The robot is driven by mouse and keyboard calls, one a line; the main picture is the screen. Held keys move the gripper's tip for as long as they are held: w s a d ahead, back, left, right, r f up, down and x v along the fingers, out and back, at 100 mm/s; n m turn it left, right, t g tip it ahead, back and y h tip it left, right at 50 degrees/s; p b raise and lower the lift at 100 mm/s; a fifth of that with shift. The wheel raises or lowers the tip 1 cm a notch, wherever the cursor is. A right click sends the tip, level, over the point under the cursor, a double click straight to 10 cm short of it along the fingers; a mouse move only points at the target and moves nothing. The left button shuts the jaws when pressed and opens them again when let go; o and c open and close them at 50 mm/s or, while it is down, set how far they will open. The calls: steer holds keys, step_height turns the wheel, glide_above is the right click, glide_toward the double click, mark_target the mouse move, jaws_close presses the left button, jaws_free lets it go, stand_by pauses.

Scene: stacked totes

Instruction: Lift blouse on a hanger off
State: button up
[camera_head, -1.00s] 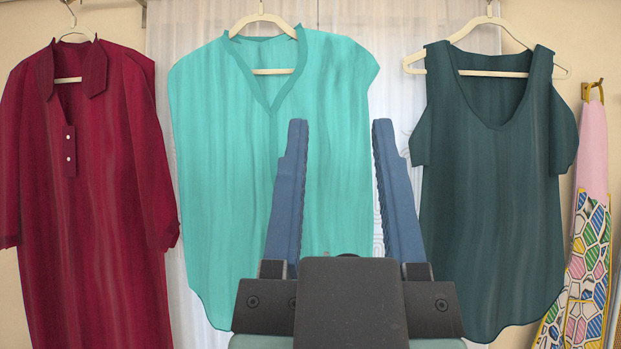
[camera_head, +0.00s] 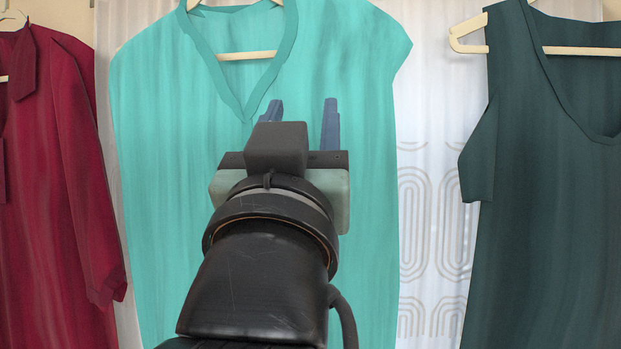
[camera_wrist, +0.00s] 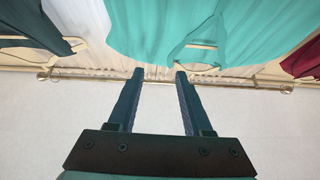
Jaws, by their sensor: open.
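The turquoise blouse (camera_head: 160,130) hangs in the middle of the head view on a cream hanger (camera_head: 246,56). The hanger's top and hook are cut off there. In the wrist view, which looks upside down, the blouse (camera_wrist: 150,25) and its hanger (camera_wrist: 201,47) hang by a rail (camera_wrist: 235,80). My gripper (camera_head: 301,103) is open and empty, its two blue fingers apart in front of the blouse, below the hanger bar in the picture. In the wrist view, the gripper (camera_wrist: 160,72) points up towards the rail, its right fingertip near the hanger. I see no contact.
A dark red blouse (camera_head: 70,200) hangs at the left and a dark green top (camera_head: 545,200) at the right, on its own hanger (camera_head: 470,32). A white patterned curtain (camera_head: 430,180) hangs behind. Gaps separate the garments.

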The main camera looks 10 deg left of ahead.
steer(key=w+a+r+g+p, duration=0.2)
steer(key=w+a+r+p, duration=0.15)
steer(key=r, duration=0.25)
steer(key=w+a+r+g+p, duration=0.1)
steer(key=w+a+r+p, duration=0.1)
steer(key=a+r, duration=0.3)
steer(key=s+a+r+g+h+p, duration=0.1)
steer(key=s+a+r+g+p, duration=0.15)
steer(key=r, duration=0.45)
steer(key=s+a+r+g+p, duration=0.1)
steer(key=a+r+p, duration=0.25)
steer(key=r, duration=0.45)
steer(key=w+p, duration=0.9)
steer(key=w, duration=0.4)
steer(key=shift+d+f+m, duration=0.2)
steer(key=shift+d+m, duration=0.05)
steer(key=shift+m, duration=0.05)
jaws_close()
